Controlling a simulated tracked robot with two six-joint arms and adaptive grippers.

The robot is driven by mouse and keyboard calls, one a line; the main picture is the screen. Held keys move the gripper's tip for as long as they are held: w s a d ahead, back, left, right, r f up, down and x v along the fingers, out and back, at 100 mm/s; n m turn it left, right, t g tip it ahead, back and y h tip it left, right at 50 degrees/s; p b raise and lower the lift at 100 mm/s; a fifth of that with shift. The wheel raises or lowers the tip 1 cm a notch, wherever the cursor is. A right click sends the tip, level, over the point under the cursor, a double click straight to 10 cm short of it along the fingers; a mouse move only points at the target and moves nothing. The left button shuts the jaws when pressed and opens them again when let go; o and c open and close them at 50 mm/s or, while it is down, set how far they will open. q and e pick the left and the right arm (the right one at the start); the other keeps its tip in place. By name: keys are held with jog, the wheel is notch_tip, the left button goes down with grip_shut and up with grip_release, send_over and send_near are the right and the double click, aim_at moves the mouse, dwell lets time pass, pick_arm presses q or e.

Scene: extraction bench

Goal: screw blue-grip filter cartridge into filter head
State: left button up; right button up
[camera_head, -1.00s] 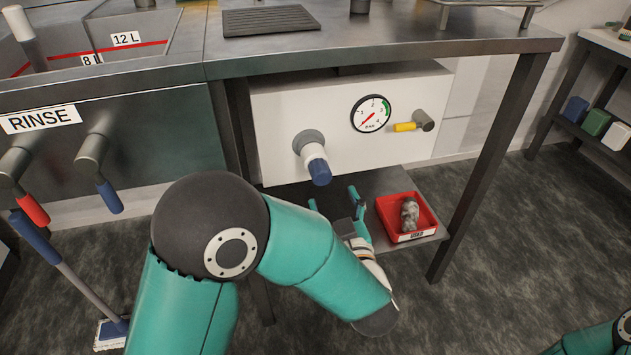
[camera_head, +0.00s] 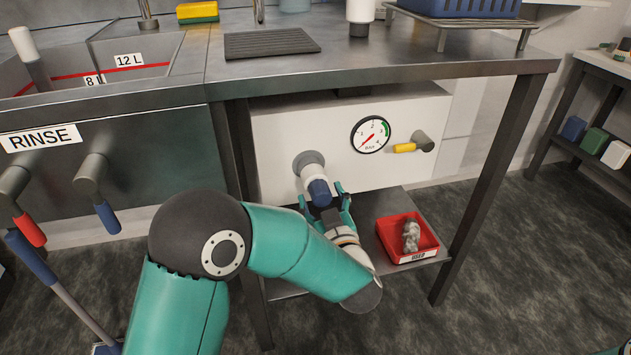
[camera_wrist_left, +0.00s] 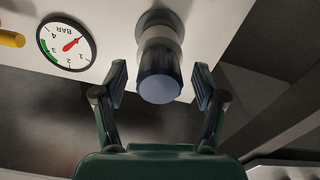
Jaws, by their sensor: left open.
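The filter cartridge (camera_head: 316,183) has a white body and a blue grip. It sits at the round grey filter head (camera_head: 307,160) on the front of the white panel, pointing outward and down. It also shows in the left wrist view (camera_wrist_left: 159,75). My left gripper (camera_head: 325,200) is open, with one finger on each side of the blue grip. In the left wrist view the open fingers (camera_wrist_left: 160,88) show a gap on both sides of the grip. How far the cartridge is screwed in cannot be told. My right gripper is not in view.
A pressure gauge (camera_head: 370,135) and a yellow-handled valve (camera_head: 410,146) are right of the cartridge. A red tray (camera_head: 427,238) with a grey, dirty piece stands on the lower shelf. A table leg (camera_head: 487,190) stands to the right. The bench top (camera_head: 400,62) overhangs the panel.

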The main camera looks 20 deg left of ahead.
pick_arm(q)
jog(key=shift+w+a, duration=0.15)
jog(key=shift+w, duration=0.1)
